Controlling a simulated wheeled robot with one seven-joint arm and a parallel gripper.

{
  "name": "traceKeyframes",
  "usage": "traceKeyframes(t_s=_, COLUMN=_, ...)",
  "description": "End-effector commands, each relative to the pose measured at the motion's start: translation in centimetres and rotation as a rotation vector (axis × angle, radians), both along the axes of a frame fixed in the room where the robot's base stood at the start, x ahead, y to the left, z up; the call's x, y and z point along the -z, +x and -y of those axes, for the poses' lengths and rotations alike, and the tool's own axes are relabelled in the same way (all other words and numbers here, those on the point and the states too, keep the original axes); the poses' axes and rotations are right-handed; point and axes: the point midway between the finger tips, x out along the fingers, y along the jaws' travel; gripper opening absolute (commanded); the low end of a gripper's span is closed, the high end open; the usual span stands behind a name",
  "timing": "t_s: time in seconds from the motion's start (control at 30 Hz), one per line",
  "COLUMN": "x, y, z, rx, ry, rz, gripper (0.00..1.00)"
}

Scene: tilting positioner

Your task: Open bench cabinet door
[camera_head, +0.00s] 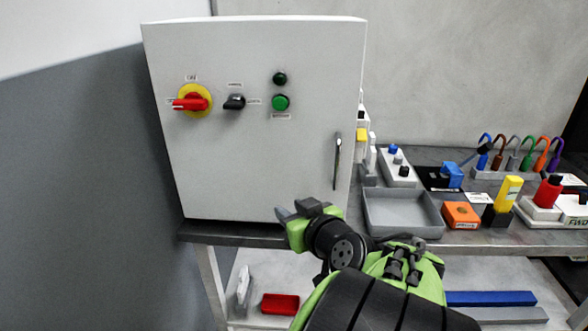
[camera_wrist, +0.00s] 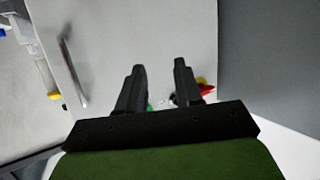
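The bench cabinet (camera_head: 245,160) is a light grey box on the left end of the bench, and its front door looks shut. A slim upright metal handle (camera_head: 337,160) is on the right side of the door. In the wrist view the handle (camera_wrist: 72,72) shows to the left of my fingers. My gripper (camera_head: 303,209) is in front of the cabinet's lower edge, below and left of the handle. In the wrist view my gripper (camera_wrist: 160,75) has two dark fingers apart with nothing between them. It is clear of the handle.
The door carries a red and yellow rotary switch (camera_head: 192,101), a black selector (camera_head: 234,102) and a green button (camera_head: 280,102). A grey tray (camera_head: 403,213) and an orange box (camera_head: 461,215) stand right of the cabinet. A grey wall panel (camera_head: 90,190) is at left.

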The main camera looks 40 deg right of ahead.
Motion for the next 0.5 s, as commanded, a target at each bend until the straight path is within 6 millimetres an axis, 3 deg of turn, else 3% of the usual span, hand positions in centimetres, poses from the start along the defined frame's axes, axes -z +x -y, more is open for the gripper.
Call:
traceKeyframes(t_s=0.03, x=0.8, y=-1.6, z=3.2, rx=0.096, ry=-0.014, rz=0.077, gripper=0.35)
traceKeyframes(t_s=0.1, x=0.0, y=-3.8, z=6.4, rx=0.201, ry=-0.05, rz=0.174, gripper=0.35)
traceKeyframes(t_s=0.2, x=-1.0, y=-6.4, z=9.1, rx=0.308, ry=-0.092, rz=0.263, gripper=0.35)
traceKeyframes(t_s=0.33, x=-1.9, y=-7.3, z=10.2, rx=0.348, ry=-0.109, rz=0.299, gripper=0.35)
traceKeyframes(t_s=0.5, x=-2.5, y=-5.8, z=11.3, rx=0.343, ry=-0.102, rz=0.299, gripper=0.35)
